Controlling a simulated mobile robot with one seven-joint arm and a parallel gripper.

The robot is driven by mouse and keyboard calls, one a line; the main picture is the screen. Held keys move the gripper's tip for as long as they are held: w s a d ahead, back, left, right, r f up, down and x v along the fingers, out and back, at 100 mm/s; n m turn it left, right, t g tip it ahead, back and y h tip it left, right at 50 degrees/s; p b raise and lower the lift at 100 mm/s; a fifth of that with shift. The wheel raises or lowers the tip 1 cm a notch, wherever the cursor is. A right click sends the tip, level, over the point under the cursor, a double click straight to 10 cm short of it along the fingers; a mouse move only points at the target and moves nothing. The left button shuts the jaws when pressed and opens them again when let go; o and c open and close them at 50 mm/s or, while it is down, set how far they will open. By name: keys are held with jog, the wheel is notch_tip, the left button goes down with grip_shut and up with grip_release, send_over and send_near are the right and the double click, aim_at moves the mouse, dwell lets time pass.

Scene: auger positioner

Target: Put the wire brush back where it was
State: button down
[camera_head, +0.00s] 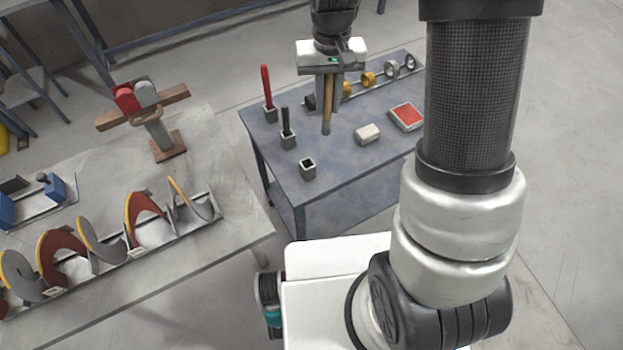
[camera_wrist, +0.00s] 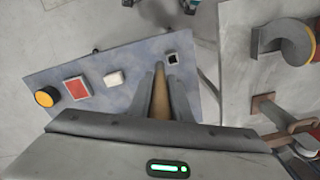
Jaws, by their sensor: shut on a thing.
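My gripper (camera_head: 329,78) is shut on the wire brush (camera_head: 327,115), which hangs roughly upright over the blue-grey table. Its brown wooden shaft also shows between the fingers in the wrist view (camera_wrist: 160,95). The bristles cannot be made out. An empty square dark holder (camera_head: 307,168) stands near the table's front left, to the lower left of the brush. The holder also shows in the wrist view (camera_wrist: 172,58), just beyond the brush tip and apart from it. Two similar holders carry a red-handled tool (camera_head: 266,85) and a dark-handled tool (camera_head: 286,122).
A pale block (camera_head: 367,133) and a red-topped tray (camera_head: 407,116) lie right of the brush. Yellow and grey rings (camera_head: 368,79) line the table's back. On the left, a grey bench (camera_head: 215,240) holds auger sections (camera_head: 145,215) and a clamp stand (camera_head: 158,130).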

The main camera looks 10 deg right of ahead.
jog(key=a+f+b, duration=0.2)
jog(key=f+b, duration=0.4)
jog(key=f, duration=0.4)
jog(key=w+a+f+b, duration=0.1)
jog(key=a+f+b, duration=0.1)
jog(key=f+b, duration=0.4)
notch_tip(320, 180, down, 5)
jog(key=shift+w+a+r+b, duration=0.15)
jog(key=shift+w+a+b, duration=0.1)
jog(key=shift+a+b, duration=0.05)
jog(key=shift+f, duration=0.2)
jog(key=c, duration=1.6)
grip_release()
jog(key=shift+c, duration=0.2)
